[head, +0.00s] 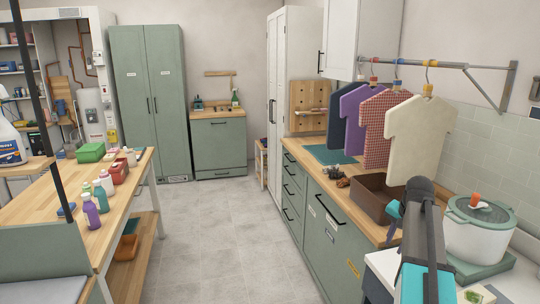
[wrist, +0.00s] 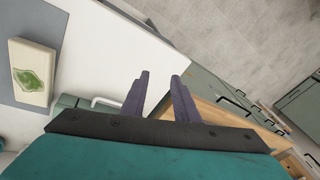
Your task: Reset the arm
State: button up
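My gripper (wrist: 160,84) shows in the wrist view with its two dark fingers apart and nothing between them. Past the fingers are a white surface, a wooden counter edge and the grey floor, at a tilt. In the head view my arm rises at the lower right, in front of the counter and beside the white lidded pot (head: 481,226). The fingertips cannot be made out clearly there.
A brown bin (head: 374,205) stands on the wooden counter left of my arm. Several shirts, one cream (head: 420,135), hang from a rail (head: 440,65) above. A wooden table (head: 90,232) with bottles is at left. The floor (head: 210,225) between is clear.

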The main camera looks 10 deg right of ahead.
jog(key=s+a+f+n+g+y+b, duration=0.1)
jog(key=s+a+f+n+g, duration=0.15)
jog(key=a+f, duration=1.2)
jog(key=s+a+f+n+g+y, duration=0.1)
jog(key=s+a+f+n, duration=0.3)
jog(key=a+f, duration=1)
jog(key=s+a+f+n+g, duration=0.2)
jog(key=s+a+f, duration=0.3)
jog(key=s+f, duration=0.7)
jog(key=s+a+f+n+g+h+b, duration=0.1)
jog(key=s+a+f+n+g, duration=0.2)
jog(key=s+f, duration=1)
jog(key=s+a+n, duration=0.1)
jog(key=s+a, duration=0.1)
jog(key=s, duration=0.2)
jog(key=shift+s, duration=0.35)
